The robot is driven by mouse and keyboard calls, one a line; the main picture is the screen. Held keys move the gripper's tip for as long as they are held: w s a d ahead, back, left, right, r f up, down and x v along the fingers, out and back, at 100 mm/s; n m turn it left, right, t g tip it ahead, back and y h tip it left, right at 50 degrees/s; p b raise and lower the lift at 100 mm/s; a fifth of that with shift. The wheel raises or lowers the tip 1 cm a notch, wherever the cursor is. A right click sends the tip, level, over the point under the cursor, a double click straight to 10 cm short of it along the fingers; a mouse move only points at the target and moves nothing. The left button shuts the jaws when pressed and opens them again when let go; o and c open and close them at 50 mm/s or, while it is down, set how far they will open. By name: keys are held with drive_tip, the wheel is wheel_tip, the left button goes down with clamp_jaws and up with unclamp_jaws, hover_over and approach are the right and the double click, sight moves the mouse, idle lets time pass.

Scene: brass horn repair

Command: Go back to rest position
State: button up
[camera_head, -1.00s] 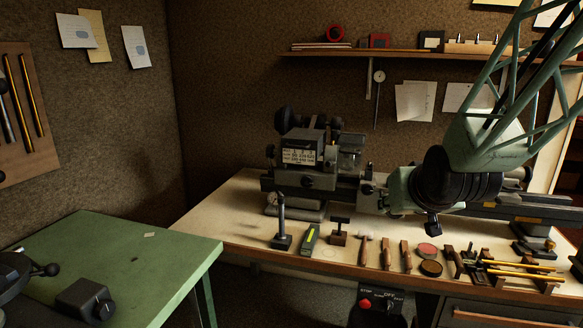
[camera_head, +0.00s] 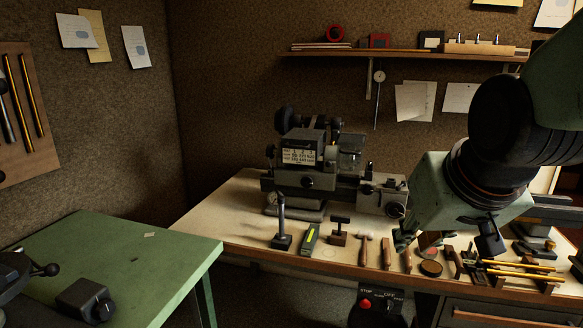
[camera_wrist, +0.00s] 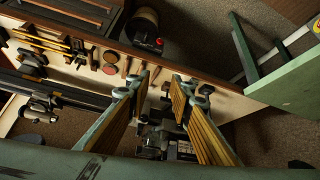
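My gripper shows in the wrist view (camera_wrist: 160,88) with its two wood-faced fingers spread apart. The gap between them is empty, with the workbench and lathe seen below through it. In the head view my arm hangs in from the upper right, and the green hand covers part of the bench's right side. A green fingertip (camera_head: 404,238) points down there, in front of the lathe's right part. The hand seems to be above the bench tools, touching none that I can make out.
A lathe (camera_head: 308,165) stands on the pale workbench (camera_head: 225,215). Along the front lie a handled tool (camera_head: 386,253), a round dark tin (camera_head: 430,268) and brass rods (camera_head: 525,268). A green table (camera_head: 140,255) stands at left. A shelf (camera_head: 400,53) runs above.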

drive_tip(key=s+a+g, duration=0.2)
drive_tip(key=s+g, duration=0.1)
drive_tip(key=s, duration=2)
drive_tip(key=shift+a+r, duration=0.15)
drive_tip(key=shift+r, duration=0.2)
drive_tip(key=shift+o, duration=1.1)
